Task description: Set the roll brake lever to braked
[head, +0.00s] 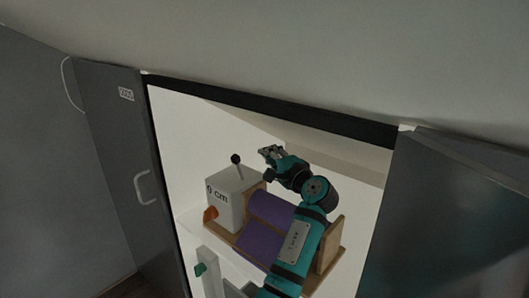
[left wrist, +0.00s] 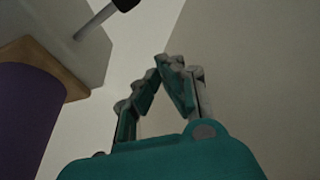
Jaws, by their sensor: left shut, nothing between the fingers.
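The brake lever (head: 239,168), a thin grey rod with a black ball knob, stands up from a white box (head: 232,203) marked "0 cm". It leans slightly left in the head view. In the left wrist view the lever (left wrist: 97,21) shows at upper left, its knob cut by the frame edge. A purple roll (head: 262,240) sits beside the box on a wooden stand (head: 329,246). My left gripper (head: 267,151) is shut and empty, just right of the knob and apart from it. Its fingertips (left wrist: 164,62) meet in the left wrist view. My right gripper is not in view.
The roll stand is inside a white-walled cabinet with a dark top edge (head: 270,108). Grey open doors flank it: the left door (head: 115,160) with a handle, the right door (head: 455,215). An orange knob (head: 210,213) is on the box front. A sloped ceiling hangs above.

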